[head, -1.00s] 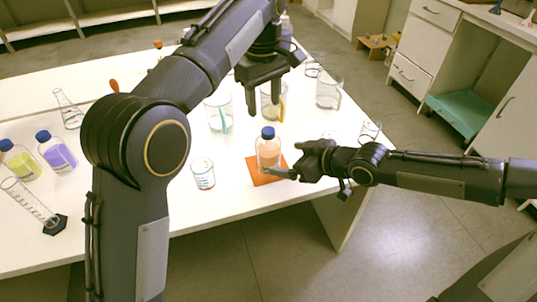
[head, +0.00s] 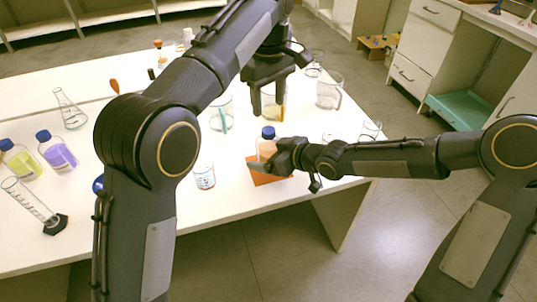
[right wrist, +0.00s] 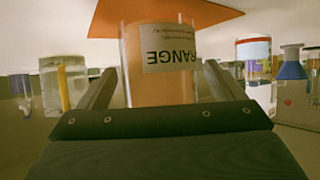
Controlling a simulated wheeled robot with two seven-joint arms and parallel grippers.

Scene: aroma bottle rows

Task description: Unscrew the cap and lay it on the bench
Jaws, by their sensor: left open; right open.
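A clear bottle (head: 266,149) with orange contents and a blue cap (head: 268,132) stands upright on an orange mat (head: 262,180). The cap is on the bottle. My right gripper (head: 262,165) is low at the bottle, covering its lower part in the head view. In the right wrist view the bottle (right wrist: 158,85), with a partly visible label, stands between the two open fingers (right wrist: 160,78), with small gaps at its sides. My left gripper (head: 269,112) is open and empty, fingers pointing down, above the cap in the picture.
Beakers (head: 329,92) stand behind the bottle, and a small beaker (head: 204,176) stands to its left. Two more blue-capped bottles (head: 58,155) and a graduated cylinder (head: 30,200) are at the left. Bare white bench (head: 225,205) lies in front of the small beaker.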

